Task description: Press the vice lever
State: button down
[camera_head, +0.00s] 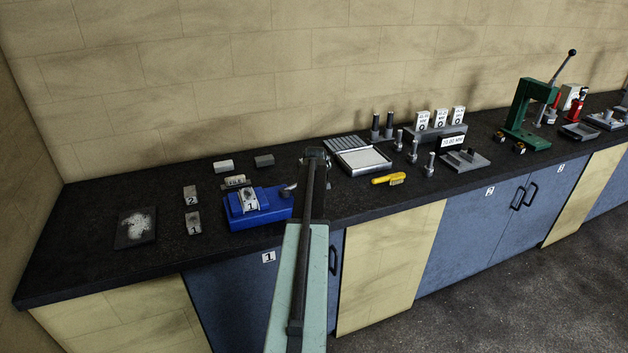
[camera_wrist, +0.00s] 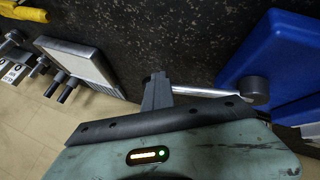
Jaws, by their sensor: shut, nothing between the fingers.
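The blue vice (camera_head: 270,208) stands on the bench near its front edge, with a grey block labelled 1 (camera_head: 248,199) on it. Its lever (camera_head: 289,187) sticks out on the right side, close to my arm. In the wrist view the lever is a silver rod (camera_wrist: 200,91) with a dark round end (camera_wrist: 254,88) beside the blue vice body (camera_wrist: 275,55). My gripper (camera_wrist: 157,90) is shut and empty, at the rod's left end. I cannot tell whether they touch. In the head view my arm hides most of the gripper.
Loose blocks (camera_head: 193,222) and a dark plate (camera_head: 136,228) lie left of the vice. A tray with a pale pad (camera_head: 363,160), a yellow brush (camera_head: 388,179) and several metal posts stand to the right. A green press (camera_head: 528,110) is farther right.

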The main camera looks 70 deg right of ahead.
jog(key=a, duration=0.1)
jog(key=s+a, duration=0.1)
jog(key=a+f, duration=0.1)
jog(key=shift+s+a, duration=0.2)
jog(key=shift+s, duration=0.2)
jog(key=s+a+r+p, duration=0.3)
jog(key=s+r+p, duration=0.2)
jog(key=r+p, duration=0.2)
jog(key=shift+a+r, duration=0.3)
jog(key=shift+r, duration=0.15)
